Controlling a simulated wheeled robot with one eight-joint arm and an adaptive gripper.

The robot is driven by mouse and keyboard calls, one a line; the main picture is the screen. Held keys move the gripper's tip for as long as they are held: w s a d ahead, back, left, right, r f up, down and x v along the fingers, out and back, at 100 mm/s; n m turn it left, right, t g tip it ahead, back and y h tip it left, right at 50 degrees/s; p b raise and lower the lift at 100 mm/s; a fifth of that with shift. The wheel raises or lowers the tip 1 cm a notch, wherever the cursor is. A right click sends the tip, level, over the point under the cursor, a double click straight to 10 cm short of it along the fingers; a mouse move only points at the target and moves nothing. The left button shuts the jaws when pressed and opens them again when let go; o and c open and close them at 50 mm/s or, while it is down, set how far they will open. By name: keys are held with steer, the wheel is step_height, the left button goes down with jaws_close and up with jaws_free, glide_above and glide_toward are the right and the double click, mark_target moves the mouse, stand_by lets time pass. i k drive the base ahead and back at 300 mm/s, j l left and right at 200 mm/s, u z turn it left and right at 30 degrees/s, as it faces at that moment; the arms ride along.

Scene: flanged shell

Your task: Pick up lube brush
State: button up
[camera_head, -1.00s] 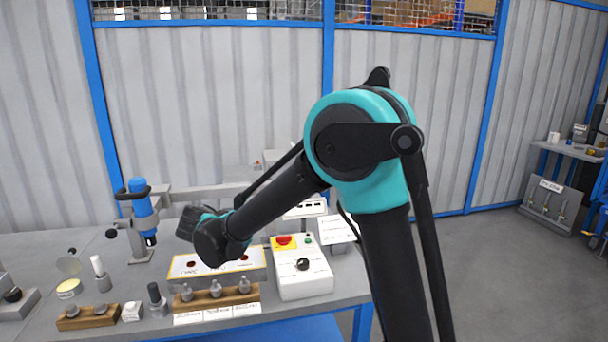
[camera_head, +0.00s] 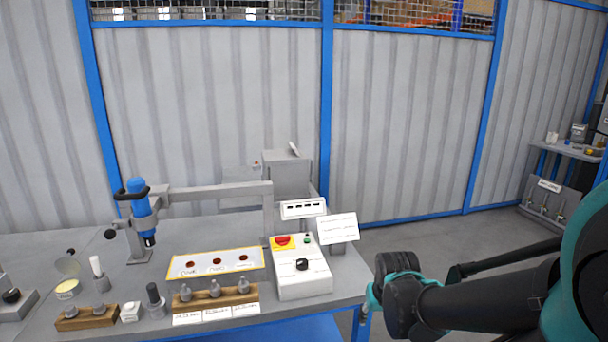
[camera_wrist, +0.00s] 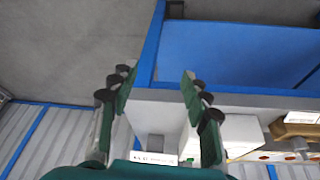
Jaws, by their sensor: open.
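No brush with visible bristles can be made out for certain. A slim white-handled piece (camera_head: 97,268) stands upright in a grey holder at the left of the bench, beside a round tin with a yellow label (camera_head: 68,288). A dark-capped bottle-like piece (camera_head: 155,296) stands to its right. I cannot tell which of them is the lube brush. My gripper (camera_wrist: 157,82) is open and empty in the wrist view, above the right end of the bench. In the head view my arm is at the lower right, far from these pieces, and its fingers are not clearly visible.
A white control box with a red button (camera_head: 303,275), a labelled panel (camera_head: 215,278) and wooden blocks with metal plugs (camera_head: 240,298) stand between my arm and the left side. A blue tool on a stand (camera_head: 140,205) rises behind. The bench's right edge is near my arm.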

mark_target(94, 260)
steer(key=u, duration=1.45)
